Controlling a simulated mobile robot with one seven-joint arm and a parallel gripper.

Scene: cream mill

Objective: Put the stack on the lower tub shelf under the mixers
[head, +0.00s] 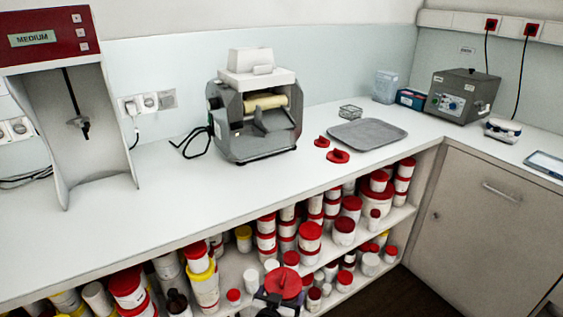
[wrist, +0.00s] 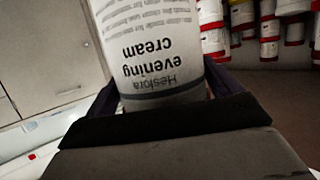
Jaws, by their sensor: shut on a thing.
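My gripper (head: 283,300) is low at the bottom centre of the head view, in front of the shelves. It is shut on a stack with a round red lid (head: 284,281). In the wrist view the held white tub (wrist: 150,45) fills the middle, with its "Hestora evening cream" label upside down in the picture. A dark band crosses it near the jaws; I cannot tell how many tubs are in the stack. The lower tub shelf (head: 372,281) runs under the counter, with several red-lidded tubs on it. A mixer (head: 45,50) with a red "MEDIUM" panel stands at the left.
The upper shelf (head: 402,214) is crowded with red-lidded and some yellow-lidded tubs. The counter (head: 180,190) above holds a roller mill (head: 255,115), two loose red lids (head: 338,157) and a grey tray (head: 367,134). A closed cabinet (head: 480,230) bounds the right side. Dark floor shows beside it.

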